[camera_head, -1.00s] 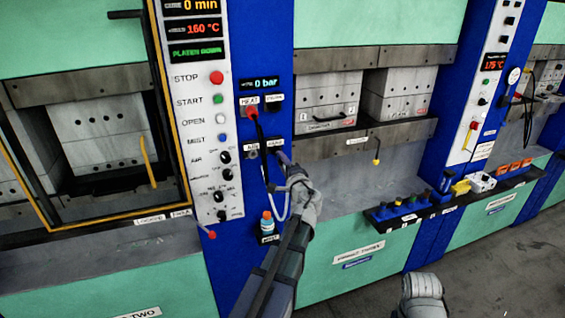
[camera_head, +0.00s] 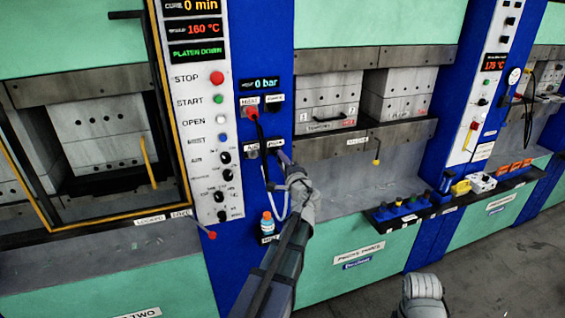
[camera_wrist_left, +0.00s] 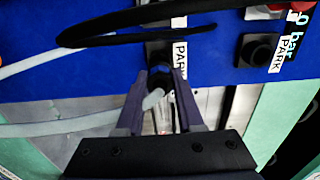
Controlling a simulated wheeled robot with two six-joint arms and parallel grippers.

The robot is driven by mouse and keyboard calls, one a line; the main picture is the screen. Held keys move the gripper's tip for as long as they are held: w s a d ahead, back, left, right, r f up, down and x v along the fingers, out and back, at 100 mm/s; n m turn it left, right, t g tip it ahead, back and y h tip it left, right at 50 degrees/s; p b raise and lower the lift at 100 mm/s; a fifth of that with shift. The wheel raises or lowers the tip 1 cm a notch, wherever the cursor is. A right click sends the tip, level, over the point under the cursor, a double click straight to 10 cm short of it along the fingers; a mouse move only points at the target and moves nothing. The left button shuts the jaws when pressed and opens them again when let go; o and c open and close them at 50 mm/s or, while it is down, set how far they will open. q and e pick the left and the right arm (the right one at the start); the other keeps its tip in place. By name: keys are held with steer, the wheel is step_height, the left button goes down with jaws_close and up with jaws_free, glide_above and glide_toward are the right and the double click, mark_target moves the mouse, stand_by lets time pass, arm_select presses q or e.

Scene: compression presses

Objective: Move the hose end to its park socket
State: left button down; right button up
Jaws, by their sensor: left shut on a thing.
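In the left wrist view my left gripper (camera_wrist_left: 160,78) is shut on the dark hose end (camera_wrist_left: 160,82), with a pale grey hose (camera_wrist_left: 80,128) leading off to the left. The hose end points at a black park socket (camera_wrist_left: 158,50) with a PARK label beside it. Whether it touches or sits in the socket is hidden by the fingers. A second park socket (camera_wrist_left: 258,50) is empty to the right. My right gripper is not visible; only part of my right arm shows.
The yellow-framed press guard (camera_head: 37,200) is at left. A dark shelf (camera_head: 400,211) with coloured items is at right.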

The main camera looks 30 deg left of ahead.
arm_select(q)
steer(key=shift+x, duration=1.3)
steer(key=shift+c, duration=2.3)
jaws_free()
steer(key=v, duration=0.8)
